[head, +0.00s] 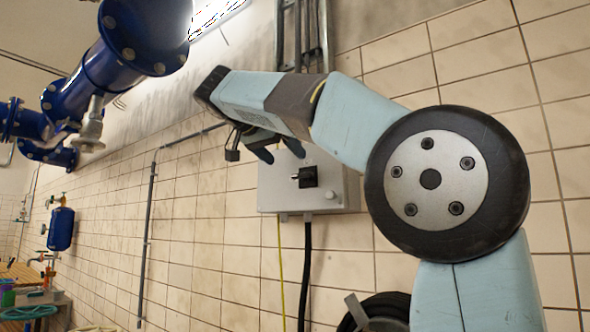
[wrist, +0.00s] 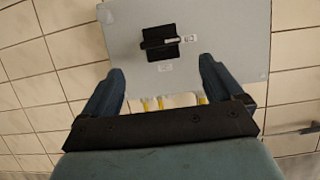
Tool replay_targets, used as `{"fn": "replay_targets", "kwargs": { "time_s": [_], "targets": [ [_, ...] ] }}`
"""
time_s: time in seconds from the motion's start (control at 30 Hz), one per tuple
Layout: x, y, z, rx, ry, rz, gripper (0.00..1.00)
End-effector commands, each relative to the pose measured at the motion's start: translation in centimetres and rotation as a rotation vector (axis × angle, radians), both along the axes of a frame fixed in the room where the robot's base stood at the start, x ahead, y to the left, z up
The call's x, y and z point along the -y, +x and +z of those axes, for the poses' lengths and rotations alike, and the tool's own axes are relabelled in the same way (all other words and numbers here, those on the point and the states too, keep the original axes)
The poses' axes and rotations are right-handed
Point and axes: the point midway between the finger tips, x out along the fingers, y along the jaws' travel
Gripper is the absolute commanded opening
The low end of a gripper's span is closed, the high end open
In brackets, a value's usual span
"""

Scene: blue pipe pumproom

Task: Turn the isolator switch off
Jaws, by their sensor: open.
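The isolator switch is a black rotary handle on a square black plate (head: 307,177), on the front of a grey box (head: 340,186) fixed to the tiled wall. In the wrist view the switch (wrist: 159,42) sits near the top centre, its handle bar lying roughly horizontal, with a small label at its right end. My gripper (wrist: 160,78) is open and empty, its two dark fingers spread below and to either side of the switch, apart from it. In the head view my gripper (head: 262,152) is above and left of the switch, and part of the box is hidden behind my arm.
A black cable (head: 305,270) and a yellow-green wire (head: 281,270) run down from the box. Conduits (head: 305,40) rise above it. Large blue pipes (head: 110,55) hang at upper left. A coiled black hose (head: 380,308) is below. The tiled wall left of the box is mostly clear.

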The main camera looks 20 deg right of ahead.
Motion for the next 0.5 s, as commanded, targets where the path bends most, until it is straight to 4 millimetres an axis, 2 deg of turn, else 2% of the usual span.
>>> {"fn": "replay_targets", "kwargs": {
  "time_s": [0.23, 0.5],
  "targets": [
    [3.2, 2.3, -1.7, -0.002, 0.000, -0.002, 0.94],
    [5.0, 3.6, -2.6, -0.002, 0.000, -0.001, 0.94]
  ]
}}
